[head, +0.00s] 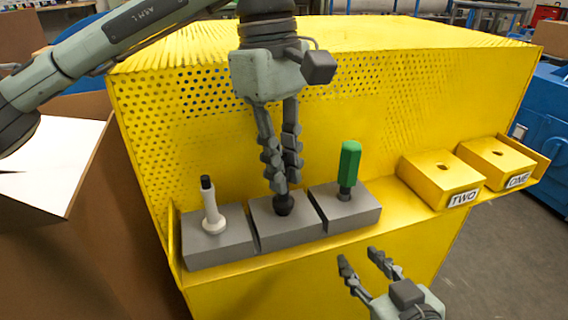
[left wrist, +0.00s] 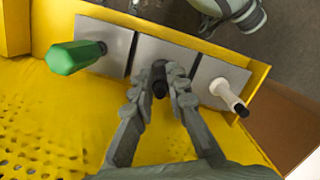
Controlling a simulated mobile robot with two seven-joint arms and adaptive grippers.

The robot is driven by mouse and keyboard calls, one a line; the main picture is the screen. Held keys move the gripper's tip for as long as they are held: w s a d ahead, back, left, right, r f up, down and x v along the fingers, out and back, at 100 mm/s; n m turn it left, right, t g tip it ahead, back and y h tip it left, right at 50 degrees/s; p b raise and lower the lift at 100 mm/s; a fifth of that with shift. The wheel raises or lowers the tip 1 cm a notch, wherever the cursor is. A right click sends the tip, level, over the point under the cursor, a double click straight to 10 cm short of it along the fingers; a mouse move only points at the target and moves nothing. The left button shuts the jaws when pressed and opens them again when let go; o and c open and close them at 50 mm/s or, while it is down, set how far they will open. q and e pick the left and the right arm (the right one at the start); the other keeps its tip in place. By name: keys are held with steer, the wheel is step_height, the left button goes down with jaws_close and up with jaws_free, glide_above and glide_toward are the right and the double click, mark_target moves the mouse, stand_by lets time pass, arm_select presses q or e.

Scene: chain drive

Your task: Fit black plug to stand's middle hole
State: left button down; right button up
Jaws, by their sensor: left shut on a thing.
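The stand is a row of three grey blocks on a yellow ledge; its middle block (head: 262,232) holds the black plug (head: 284,205) at its top. My left gripper (head: 282,185) points down over this block, shut on the black plug. The left wrist view shows the plug (left wrist: 159,86) between the fingertips, at the middle block (left wrist: 150,57). The hole is hidden by plug and fingers, so I cannot tell how deep the plug sits. My right gripper (head: 369,256) is open and empty, in front of the ledge and apart from the stand.
A white, black-tipped peg (head: 211,208) stands in the left block, a green-handled piece (head: 348,170) in the right block. Yellow boxes marked TWO (head: 423,180) and ONE (head: 512,157), each with a top hole, sit farther right. A perforated yellow wall (head: 190,140) rises behind.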

mark_target(276, 196)
arm_select(q)
steer(key=shift+f+b, duration=0.4)
steer(key=shift+f, duration=0.2)
steer(key=c, duration=1.4)
jaws_free()
steer(key=shift+r, duration=0.1)
steer(key=r, duration=0.8)
steer(key=w+a+r, duration=0.1)
steer(key=r, duration=0.2)
steer(key=shift+w+a+r, duration=0.1)
steer(key=shift+r, duration=0.3)
